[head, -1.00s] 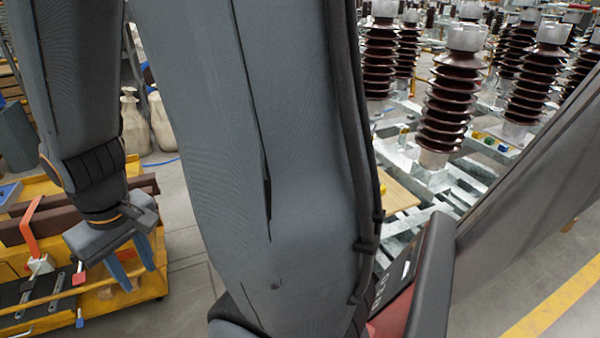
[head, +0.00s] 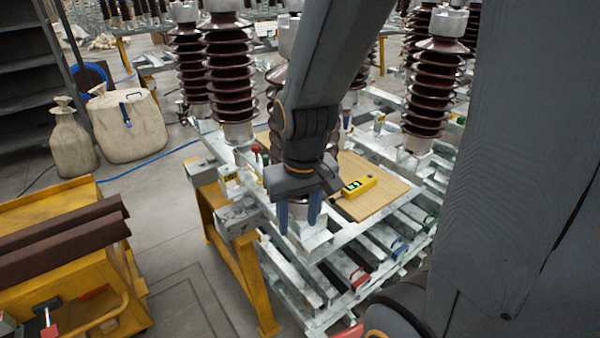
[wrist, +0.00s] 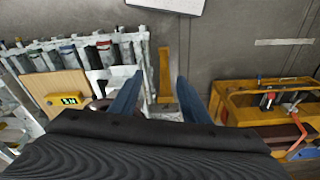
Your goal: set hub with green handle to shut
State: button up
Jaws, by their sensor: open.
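A small green handle (head: 430,222) shows at the right of the galvanized frame in the head view, in a row with a blue handle (head: 400,248) and a red handle (head: 358,279). The hub it belongs to is too small to make out, and I cannot tell the handle's setting. Another dark green knob (head: 265,158) stands by a red knob at the frame's left end. My gripper (head: 299,212) hangs in front of the wooden board, open and empty, apart from the green handle. Its blue fingers (wrist: 160,78) are spread in the wrist view.
A wooden board (head: 385,205) bears a yellow box with a green display (head: 358,186). Tall brown insulators (head: 432,90) stand behind. A yellow cart (head: 75,260) is at the left, sacks (head: 127,125) beyond it. Floor between cart and frame is clear.

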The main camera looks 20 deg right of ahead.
aim_at(244, 149)
jog(key=u, duration=3.15)
jog(key=k, duration=2.4)
jog(key=z, duration=1.75)
